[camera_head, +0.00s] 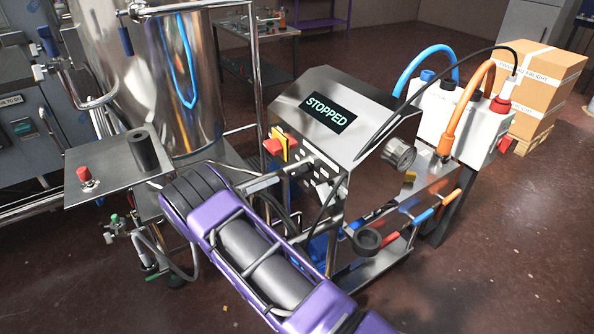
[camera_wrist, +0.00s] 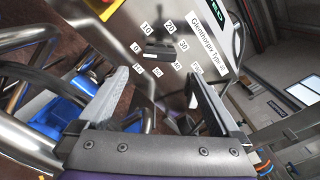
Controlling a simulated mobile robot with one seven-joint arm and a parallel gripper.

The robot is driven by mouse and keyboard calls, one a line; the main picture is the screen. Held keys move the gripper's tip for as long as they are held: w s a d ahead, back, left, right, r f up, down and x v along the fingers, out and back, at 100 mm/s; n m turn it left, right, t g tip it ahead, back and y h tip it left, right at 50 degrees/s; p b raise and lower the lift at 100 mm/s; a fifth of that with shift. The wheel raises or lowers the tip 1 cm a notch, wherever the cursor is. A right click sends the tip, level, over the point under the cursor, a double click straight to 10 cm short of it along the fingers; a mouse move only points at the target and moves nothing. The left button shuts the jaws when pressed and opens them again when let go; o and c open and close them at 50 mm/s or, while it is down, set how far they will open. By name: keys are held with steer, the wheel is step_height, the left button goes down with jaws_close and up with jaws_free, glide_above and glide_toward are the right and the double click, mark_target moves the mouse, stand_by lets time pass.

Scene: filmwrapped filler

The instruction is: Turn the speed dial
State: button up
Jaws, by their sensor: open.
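The speed dial (camera_wrist: 160,50) is a dark knob on the grey metal face of a control box. Number labels such as 10, 20 and 30 ring it in the wrist view. My gripper (camera_wrist: 158,76) is open and empty, facing this panel. Its two fingers stand on either side of the dial's line, apart from each other, with the dial showing beyond and between them. No contact with the dial is visible. In the head view the control box (camera_head: 345,85) has a lit display (camera_head: 328,113) reading STOPPED. The dial is hard to make out there.
A red and yellow switch (camera_head: 279,146) is on the box's side. A shiny tank (camera_head: 140,80) and a small shelf (camera_head: 110,170) with a red button stand left. A white unit (camera_head: 460,120) with blue and orange cables and cardboard boxes (camera_head: 540,85) are right. Floor is clear at lower right.

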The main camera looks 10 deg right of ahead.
mark_target(295, 172)
steer(key=x, duration=1.1)
steer(key=c, duration=1.2)
steer(key=shift+c, duration=0.2)
